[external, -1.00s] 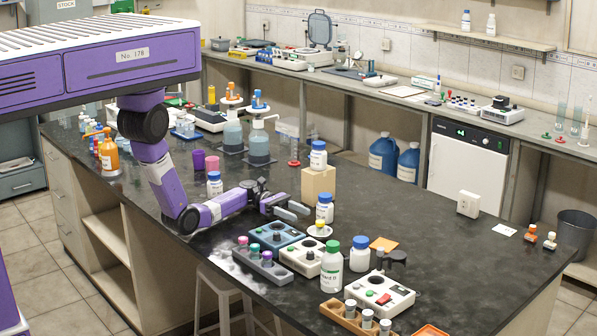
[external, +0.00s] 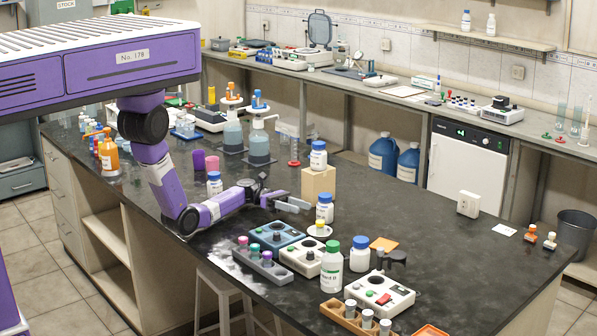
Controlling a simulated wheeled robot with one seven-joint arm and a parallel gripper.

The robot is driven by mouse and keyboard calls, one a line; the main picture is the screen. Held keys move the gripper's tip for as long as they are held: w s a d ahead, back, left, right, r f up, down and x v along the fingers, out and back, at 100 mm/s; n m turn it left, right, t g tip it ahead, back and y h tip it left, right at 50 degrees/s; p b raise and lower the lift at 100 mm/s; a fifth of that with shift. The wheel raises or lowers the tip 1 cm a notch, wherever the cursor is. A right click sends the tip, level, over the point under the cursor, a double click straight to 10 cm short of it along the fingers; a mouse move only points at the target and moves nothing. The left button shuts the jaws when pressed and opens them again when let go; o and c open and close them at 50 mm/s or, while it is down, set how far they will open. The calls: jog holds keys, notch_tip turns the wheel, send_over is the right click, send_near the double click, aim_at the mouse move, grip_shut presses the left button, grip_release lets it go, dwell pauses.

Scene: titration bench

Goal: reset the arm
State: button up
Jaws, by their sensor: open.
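My gripper (external: 291,203) is at the end of my purple arm, low over the middle of the dark bench (external: 440,240). Its grey fingers point to the right and are open. Nothing shows between them. A white bottle with a blue cap (external: 325,208) stands to the right of the fingertips, apart from them as far as this view shows. Another blue-capped bottle (external: 214,185) stands behind my forearm, which hides part of its base.
A bottle (external: 318,160) stands on a cardboard block (external: 318,185) behind my gripper. A blue device (external: 277,236), a tube rack (external: 262,264) and a white device (external: 301,257) sit in front. The bench's right part is mostly clear.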

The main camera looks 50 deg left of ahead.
jog(key=w+a+r+n+t+h, duration=0.1)
jog(key=w+a+r+n+t, duration=0.2)
jog(key=r+n+t, duration=0.8)
jog(key=s+a+r+n+t+y+p, duration=0.45)
jog(key=n+t+y, duration=0.45)
jog(key=n, duration=0.8)
jog(key=s+a+n+g+y+p, duration=0.1)
jog(key=s+n+g+y+p, duration=0.1)
jog(key=s+n, duration=0.5)
jog(key=s+a+f+n+g+y+p, duration=0.1)
jog(key=s+a+n+g+y, duration=0.1)
jog(key=s+n, duration=0.6)
jog(key=s+a+n+g+y+p, duration=0.1)
jog(key=s+n+g+y, duration=0.3)
jog(key=s, duration=1.3)
jog(key=n+y+p, duration=0.1)
jog(key=n+y, duration=0.1)
jog(key=n, duration=0.1)
jog(key=shift+a+f+p, duration=0.15)
jog(key=shift+f+p, duration=0.1)
jog(key=shift+p, duration=0.05)
